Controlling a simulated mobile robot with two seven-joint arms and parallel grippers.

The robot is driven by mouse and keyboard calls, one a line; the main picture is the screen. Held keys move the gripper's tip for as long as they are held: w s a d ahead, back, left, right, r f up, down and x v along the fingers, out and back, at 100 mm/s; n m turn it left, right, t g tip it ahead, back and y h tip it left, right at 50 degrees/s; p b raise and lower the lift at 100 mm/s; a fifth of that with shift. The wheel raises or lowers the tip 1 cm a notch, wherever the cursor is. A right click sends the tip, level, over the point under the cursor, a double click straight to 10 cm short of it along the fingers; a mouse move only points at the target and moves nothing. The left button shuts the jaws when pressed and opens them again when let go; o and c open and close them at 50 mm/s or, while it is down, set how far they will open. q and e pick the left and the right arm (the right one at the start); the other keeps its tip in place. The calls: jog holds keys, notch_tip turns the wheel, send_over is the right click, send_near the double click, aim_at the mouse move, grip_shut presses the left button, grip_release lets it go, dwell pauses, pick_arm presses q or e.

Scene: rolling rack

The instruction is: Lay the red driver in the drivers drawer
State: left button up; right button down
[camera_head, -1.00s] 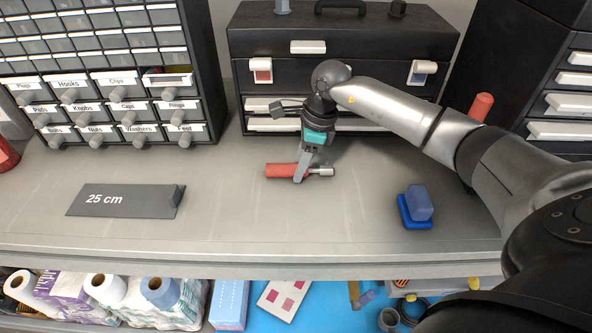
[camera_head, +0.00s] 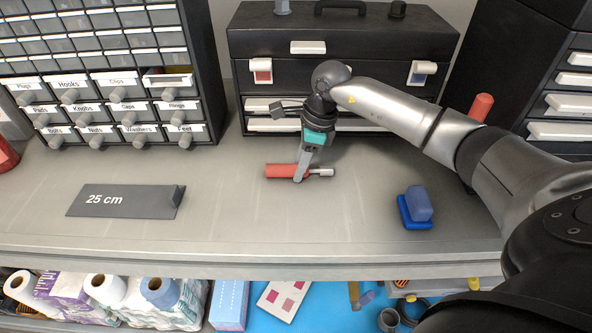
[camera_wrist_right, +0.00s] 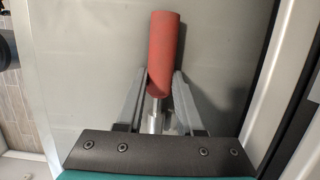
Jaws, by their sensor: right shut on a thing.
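The red driver (camera_head: 282,171), with a red handle and a short silver shaft, lies on the grey bench top, handle to the left. My right gripper (camera_head: 300,178) reaches down over it and is shut on it near where handle meets shaft. In the right wrist view the red handle (camera_wrist_right: 166,50) sticks out beyond my right gripper's fingertips (camera_wrist_right: 161,80), and the shaft runs back between the fingers. No drawer that I can read is labelled drivers. My left gripper is not in view.
A black tool chest (camera_head: 270,41) with shut drawers stands behind. A small-drawer cabinet (camera_head: 212,70) stands at left, a black drawer unit (camera_head: 540,60) at right.

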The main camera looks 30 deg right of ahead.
jog(key=shift+w+a+p+v, duration=0.1)
jog(key=shift+a+p+v, duration=0.1)
jog(key=shift+p+v, duration=0.65)
jog(key=shift+w+a+p+v, duration=0.2)
jog(key=shift+p+v, duration=0.25)
jog(key=shift+v, duration=0.65)
jog(key=shift+w+a+p+v, duration=0.1)
jog(key=shift+a+p+v, duration=0.1)
jog(key=shift+p+v, duration=0.65)
jog(key=shift+r, duration=0.35)
jog(key=shift+f, duration=0.1)
